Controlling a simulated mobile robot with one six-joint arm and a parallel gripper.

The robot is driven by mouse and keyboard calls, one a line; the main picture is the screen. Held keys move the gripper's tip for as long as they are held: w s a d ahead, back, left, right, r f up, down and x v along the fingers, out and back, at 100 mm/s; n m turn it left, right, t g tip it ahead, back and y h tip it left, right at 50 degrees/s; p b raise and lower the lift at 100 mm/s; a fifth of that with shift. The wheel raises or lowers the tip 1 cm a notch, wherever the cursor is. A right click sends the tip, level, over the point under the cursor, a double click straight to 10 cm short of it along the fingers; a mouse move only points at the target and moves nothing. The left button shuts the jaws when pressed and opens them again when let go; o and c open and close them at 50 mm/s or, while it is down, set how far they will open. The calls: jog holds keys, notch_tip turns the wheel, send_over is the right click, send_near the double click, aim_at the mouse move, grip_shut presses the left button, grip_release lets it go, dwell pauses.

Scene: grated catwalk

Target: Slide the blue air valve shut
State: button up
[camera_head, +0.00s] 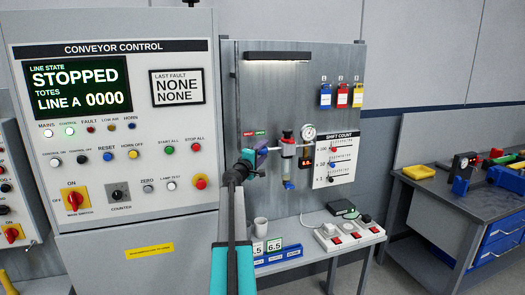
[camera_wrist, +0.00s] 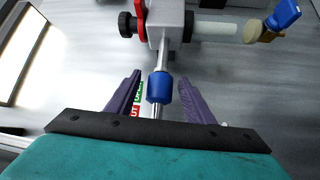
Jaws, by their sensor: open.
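The blue air valve (camera_wrist: 160,88) is a short blue sleeve on a thin metal rod, in the middle of the wrist view. In the head view it is a small blue piece (camera_head: 262,151) on the grey wall panel, partly hidden by my gripper. My gripper (camera_wrist: 161,80) is open, with one purple finger on each side of the sleeve and gaps on both sides. In the head view my gripper (camera_head: 248,157) is at the panel's left part. A green and a red label (camera_wrist: 136,105) lie behind the sleeve, partly hidden by the left finger.
A grey block (camera_wrist: 166,22) with a red lever (camera_wrist: 140,14) joins the rod. A pressure gauge (camera_head: 308,132) and a shift count sheet (camera_head: 336,160) are to the right. The conveyor control cabinet (camera_head: 110,215) stands left. A shelf (camera_head: 325,222) with a mug and switches is below.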

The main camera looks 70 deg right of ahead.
jog(key=shift+d, duration=0.3)
jog(key=c, duration=1)
jog(key=shift+s, duration=0.15)
jog(key=shift+c, duration=0.2)
jog(key=shift+f+b, duration=0.1)
jog(key=shift+b, duration=0.25)
